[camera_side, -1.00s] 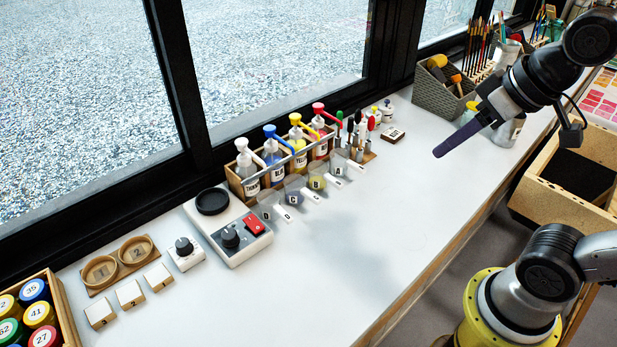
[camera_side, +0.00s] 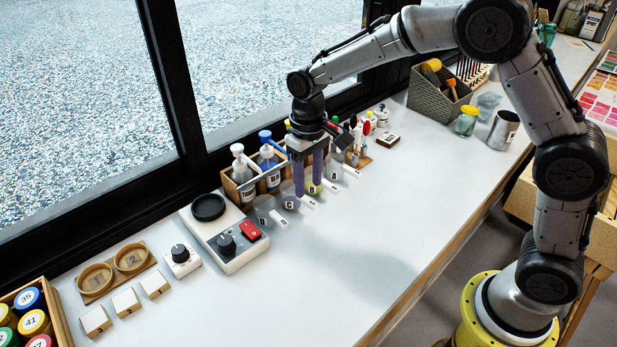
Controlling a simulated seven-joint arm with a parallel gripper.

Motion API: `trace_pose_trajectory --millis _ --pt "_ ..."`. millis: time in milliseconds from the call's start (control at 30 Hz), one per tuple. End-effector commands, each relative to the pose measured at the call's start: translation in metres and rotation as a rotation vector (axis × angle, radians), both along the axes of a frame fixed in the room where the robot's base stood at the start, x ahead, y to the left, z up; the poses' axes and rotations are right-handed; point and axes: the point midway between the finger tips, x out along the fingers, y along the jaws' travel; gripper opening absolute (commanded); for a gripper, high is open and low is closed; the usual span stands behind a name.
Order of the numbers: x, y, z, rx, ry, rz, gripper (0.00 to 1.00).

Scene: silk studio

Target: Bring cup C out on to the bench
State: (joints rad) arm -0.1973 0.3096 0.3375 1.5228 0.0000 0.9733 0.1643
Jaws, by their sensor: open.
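Cup C (camera_side: 287,204) is a small clear cup with a letter C on it and a white handle tab (camera_side: 306,202). It stands in a row of similar cups in front of the wooden bottle rack. My gripper (camera_side: 308,187) points down over the row with two purple fingers apart. The left finger is right at cup C and partly covers it; the right finger is near cup B (camera_side: 313,188). I cannot tell whether the fingers touch either cup. The white bench (camera_side: 340,280) is bare in front of the row.
Cup D (camera_side: 263,208) stands left of cup C. Pump bottles (camera_side: 243,172) in the rack (camera_side: 229,190) stand close behind. A scale-like device (camera_side: 228,243) with a red switch is at the left. A jar (camera_side: 467,121) and metal cup (camera_side: 503,130) stand far right.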

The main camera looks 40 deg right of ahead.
Motion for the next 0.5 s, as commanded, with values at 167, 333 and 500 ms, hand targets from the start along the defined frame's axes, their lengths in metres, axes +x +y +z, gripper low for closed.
trace_pose_trajectory --millis 167,333,500 --pt "-0.001 0.001 -0.011 0.000 0.003 0.002 0.50" --pt "-0.001 0.001 -0.028 0.000 0.001 0.002 0.50" --pt "-0.001 0.000 -0.044 0.000 0.002 0.002 0.50"
